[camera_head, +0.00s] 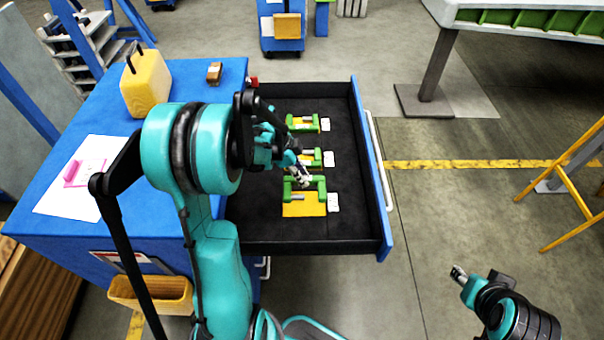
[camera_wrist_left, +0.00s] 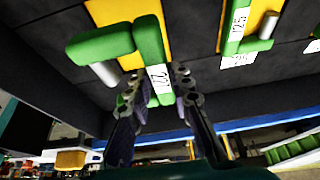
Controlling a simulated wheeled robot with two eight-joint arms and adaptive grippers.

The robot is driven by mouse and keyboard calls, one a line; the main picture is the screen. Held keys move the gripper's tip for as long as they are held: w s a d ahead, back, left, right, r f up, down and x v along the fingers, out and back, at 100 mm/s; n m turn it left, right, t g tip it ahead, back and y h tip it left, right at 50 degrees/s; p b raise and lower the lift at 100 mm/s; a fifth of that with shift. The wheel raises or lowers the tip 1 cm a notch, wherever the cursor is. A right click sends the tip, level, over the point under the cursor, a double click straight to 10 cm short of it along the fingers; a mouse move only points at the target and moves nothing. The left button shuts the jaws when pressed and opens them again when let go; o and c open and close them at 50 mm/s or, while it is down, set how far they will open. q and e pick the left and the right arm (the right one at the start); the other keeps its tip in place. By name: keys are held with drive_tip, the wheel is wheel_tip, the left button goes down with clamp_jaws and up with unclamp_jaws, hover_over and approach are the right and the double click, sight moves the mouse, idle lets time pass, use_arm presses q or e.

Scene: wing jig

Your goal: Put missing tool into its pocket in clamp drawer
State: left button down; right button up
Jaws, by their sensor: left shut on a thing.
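The clamp drawer (camera_head: 270,235) is pulled out, with a black lining. My left gripper (camera_head: 304,178) is over its near part, shut on a green clamp (camera_head: 319,186). In the left wrist view, the fingers (camera_wrist_left: 158,92) hold this clamp (camera_wrist_left: 100,45) by the part with a white number label. A yellow pocket (camera_head: 304,209) shows just below the clamp in the head view; I cannot tell whether they touch. Two other green clamps, a middle one (camera_head: 314,164) and a far one (camera_head: 304,124), lie in the drawer. My right gripper (camera_head: 459,273) is off to the lower right, away from the drawer.
White cards (camera_head: 333,202) lie beside the clamps. The blue cabinet top (camera_head: 110,110) carries a yellow case (camera_head: 147,84), a brown item (camera_head: 214,72) and paper with a pink item (camera_head: 84,172). The drawer's front panel (camera_head: 371,180) stands up at the right.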

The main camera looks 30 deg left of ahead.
use_arm(q)
wheel_tip(320, 180, down, 4)
drive_tip(key=shift+f+b, duration=0.1)
drive_tip(key=shift+b, duration=1.15)
drive_tip(key=shift+f+b, duration=0.8)
drive_tip(key=shift+f, duration=0.05)
drive_tip(key=shift+f+b, duration=0.45)
drive_tip(key=shift+b, duration=0.2)
drive_tip(key=c, duration=1.3)
unclamp_jaws()
drive_tip(key=shift+r, duration=0.1)
